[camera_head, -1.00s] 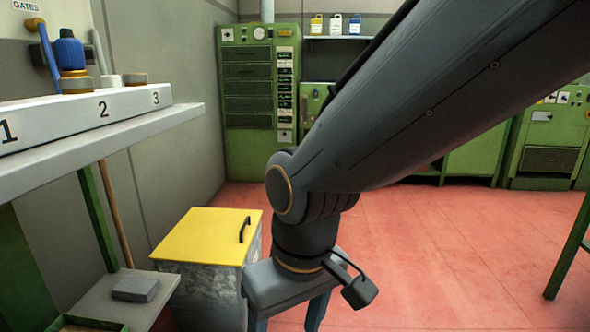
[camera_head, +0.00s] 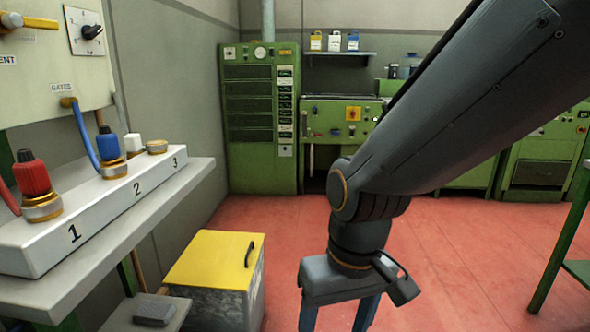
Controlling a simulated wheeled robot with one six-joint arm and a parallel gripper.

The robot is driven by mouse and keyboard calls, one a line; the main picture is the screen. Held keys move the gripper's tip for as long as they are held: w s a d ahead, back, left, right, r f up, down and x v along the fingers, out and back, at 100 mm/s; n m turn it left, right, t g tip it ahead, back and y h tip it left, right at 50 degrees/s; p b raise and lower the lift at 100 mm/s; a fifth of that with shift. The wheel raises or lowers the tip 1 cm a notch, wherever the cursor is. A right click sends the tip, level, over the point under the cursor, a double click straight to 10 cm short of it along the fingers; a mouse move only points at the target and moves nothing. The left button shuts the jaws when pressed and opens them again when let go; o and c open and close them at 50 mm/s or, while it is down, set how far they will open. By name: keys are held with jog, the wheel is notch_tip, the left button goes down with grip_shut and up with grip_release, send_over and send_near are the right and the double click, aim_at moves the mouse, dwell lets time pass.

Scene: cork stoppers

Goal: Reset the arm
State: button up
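My gripper (camera_head: 337,318) hangs from my dark grey arm at the bottom middle, pointing down. Its two blue-grey fingers are apart, with red floor showing between them. Nothing shows between the visible parts, but the fingertips run out of the picture at the bottom. The gripper is to the right of the yellow-lidded box (camera_head: 211,258) and apart from it in the picture. The white block (camera_head: 110,207) numbered 1, 2, 3 lies on the shelf at left. A red-capped piece (camera_head: 33,180) stands at 1 and a blue-capped piece (camera_head: 108,147) at 2.
The grey shelf (camera_head: 190,182) juts in from the left. A small white piece (camera_head: 133,144) and a low brass ring (camera_head: 157,147) are near 3. Green cabinets (camera_head: 260,130) line the back wall. A green table leg (camera_head: 558,240) stands at right. The red floor between is clear.

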jog(key=s+d+r+m+h+p, duration=0.1)
jog(key=s+d+r+m+p, duration=0.1)
jog(key=d+r+p, duration=1.1)
notch_tip(320, 180, up, 3)
jog(key=m+p, duration=0.1)
jog(key=p, duration=0.5)
jog(key=shift+f, duration=0.2)
jog(key=shift+s+d, duration=0.1)
